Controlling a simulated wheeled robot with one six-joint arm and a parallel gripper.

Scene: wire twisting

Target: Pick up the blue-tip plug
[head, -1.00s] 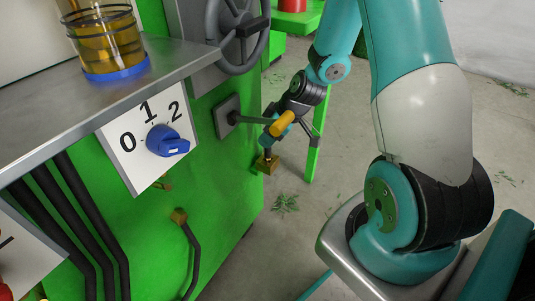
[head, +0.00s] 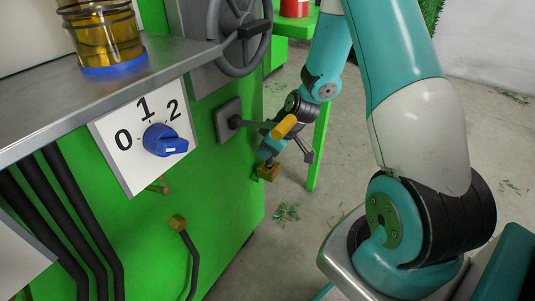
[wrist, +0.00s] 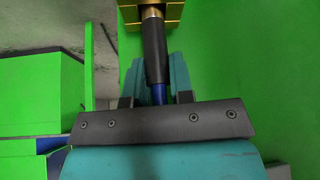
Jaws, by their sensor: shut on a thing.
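The blue-tip plug (wrist: 154,48) shows in the wrist view as a dark rod with a blue part (wrist: 159,94) towards my gripper. Its far end meets a brass-coloured block (wrist: 150,14). I cannot tell how far it sits in the block. My gripper (wrist: 157,80) is shut on the plug, with a teal finger on either side. In the head view, my gripper (head: 267,153) is low beside the green cabinet's right edge, just above the brass block (head: 268,172). The fingers hide the plug there.
The green cabinet (head: 225,190) carries a blue knob (head: 165,140), a grey handwheel (head: 240,35) and another brass block (head: 178,223) with a black cable. A jar (head: 103,38) stands on the grey top. The floor (head: 345,165) right of the cabinet is open.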

